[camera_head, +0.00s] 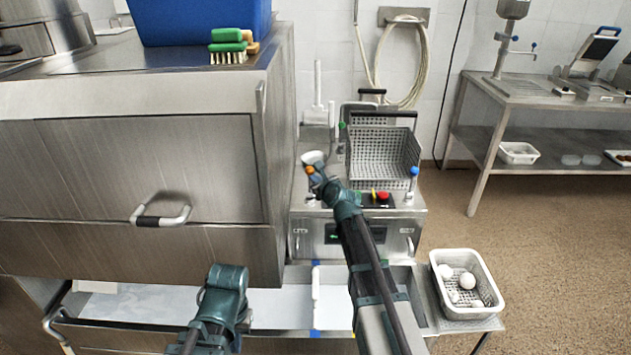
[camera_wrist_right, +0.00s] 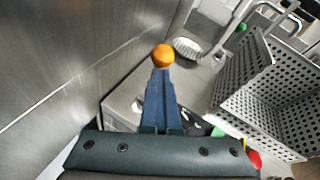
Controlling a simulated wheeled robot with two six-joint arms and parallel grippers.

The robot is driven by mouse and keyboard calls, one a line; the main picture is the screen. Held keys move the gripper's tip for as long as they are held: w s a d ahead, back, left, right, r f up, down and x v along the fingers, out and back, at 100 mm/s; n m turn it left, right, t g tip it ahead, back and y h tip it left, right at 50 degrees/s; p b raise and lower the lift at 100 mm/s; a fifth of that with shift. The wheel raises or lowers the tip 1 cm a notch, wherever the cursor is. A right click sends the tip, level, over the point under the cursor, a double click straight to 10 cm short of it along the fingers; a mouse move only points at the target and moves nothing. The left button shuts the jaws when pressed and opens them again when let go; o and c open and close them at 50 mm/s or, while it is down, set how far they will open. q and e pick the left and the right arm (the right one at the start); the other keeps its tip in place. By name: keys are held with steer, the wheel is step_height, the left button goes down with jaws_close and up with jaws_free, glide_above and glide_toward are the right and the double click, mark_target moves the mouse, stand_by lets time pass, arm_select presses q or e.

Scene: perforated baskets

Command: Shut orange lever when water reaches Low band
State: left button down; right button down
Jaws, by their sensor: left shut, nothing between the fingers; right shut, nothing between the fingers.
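The orange lever knob (camera_head: 309,170) is at the left of a steel fryer-like unit (camera_head: 320,215). It also shows in the right wrist view (camera_wrist_right: 163,56), just beyond the blue fingertips of my right gripper (camera_wrist_right: 160,76). My right gripper (camera_head: 320,180) is shut with nothing held, close to the knob; I cannot tell whether it touches. My left gripper (camera_head: 226,280) is low, in front of the large steel machine, shut and empty, its fingertips hard to see. I cannot make out a water level or a Low band.
A perforated basket (camera_head: 380,155) stands on the unit behind my right arm, near a blue-topped knob (camera_head: 414,171) and a red button (camera_head: 383,196). A steel machine wall (camera_head: 140,170) rises close on the left. A white basket (camera_head: 466,304) with eggs-like balls sits at right.

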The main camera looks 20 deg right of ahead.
steer(key=shift+w+d+r, duration=0.15)
steer(key=shift+w+r, duration=0.35)
steer(key=shift+w, duration=0.35)
steer(key=shift+s, duration=0.15)
steer(key=d+r+p+v, duration=0.1)
steer(key=p+v, duration=0.6)
steer(key=v, duration=0.6)
steer(key=shift+r, duration=0.5)
